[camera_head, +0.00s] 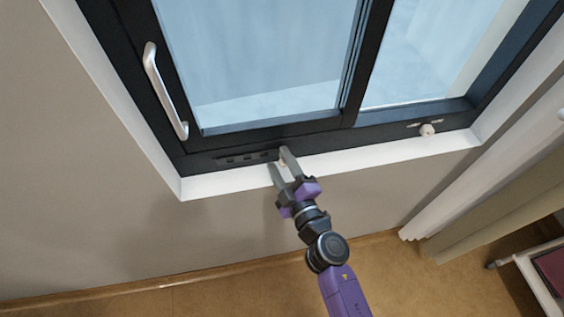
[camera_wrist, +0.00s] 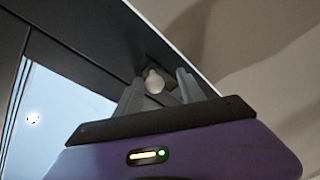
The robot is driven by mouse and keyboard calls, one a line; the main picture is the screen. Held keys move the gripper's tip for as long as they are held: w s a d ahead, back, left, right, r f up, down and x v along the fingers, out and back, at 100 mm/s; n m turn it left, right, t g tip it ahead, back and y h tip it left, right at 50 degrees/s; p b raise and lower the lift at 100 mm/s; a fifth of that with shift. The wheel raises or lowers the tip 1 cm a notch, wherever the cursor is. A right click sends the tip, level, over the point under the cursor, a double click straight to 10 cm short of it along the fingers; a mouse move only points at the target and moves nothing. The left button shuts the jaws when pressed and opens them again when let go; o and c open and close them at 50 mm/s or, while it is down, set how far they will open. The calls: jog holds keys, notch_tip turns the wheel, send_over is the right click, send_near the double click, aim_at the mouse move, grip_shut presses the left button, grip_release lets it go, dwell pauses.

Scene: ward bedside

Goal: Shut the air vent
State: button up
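The air vent (camera_head: 246,158) is a row of small dark slots in the lower rail of the dark window frame. My gripper (camera_head: 279,159) is at the right end of these slots, with its fingers apart. In the wrist view, a small pale knob (camera_wrist: 154,81) shows between the two fingertips of my gripper (camera_wrist: 157,92). I cannot tell whether either finger touches it. The knob is mostly hidden in the head view.
A silver window handle (camera_head: 163,90) is on the left of the frame. Another white knob (camera_head: 428,130) sits on the lower rail at the right. A white sill (camera_head: 375,156) runs just below the rail. Curtains (camera_head: 490,195) hang at the right.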

jog(key=shift+d, duration=0.1)
jog(key=v, duration=0.7)
jog(key=shift+s+p, duration=0.3)
jog(key=shift+s, duration=0.05)
jog(key=shift+d, duration=0.1)
dwell(0.4)
jog(key=s+d+r+m+h, duration=0.2)
jog(key=s+d+m, duration=0.3)
jog(key=s, duration=0.5)
jog(key=s+d+r+m+h, duration=0.3)
jog(key=s+d+r+m, duration=0.2)
jog(key=s, duration=0.6)
jog(key=s+d+r+m+g+h, duration=0.1)
jog(key=s+d+r+m+h, duration=0.2)
jog(key=s+d+m, duration=0.3)
jog(key=s+d, duration=0.3)
jog(key=s, duration=0.1)
jog(key=shift+s, duration=0.4)
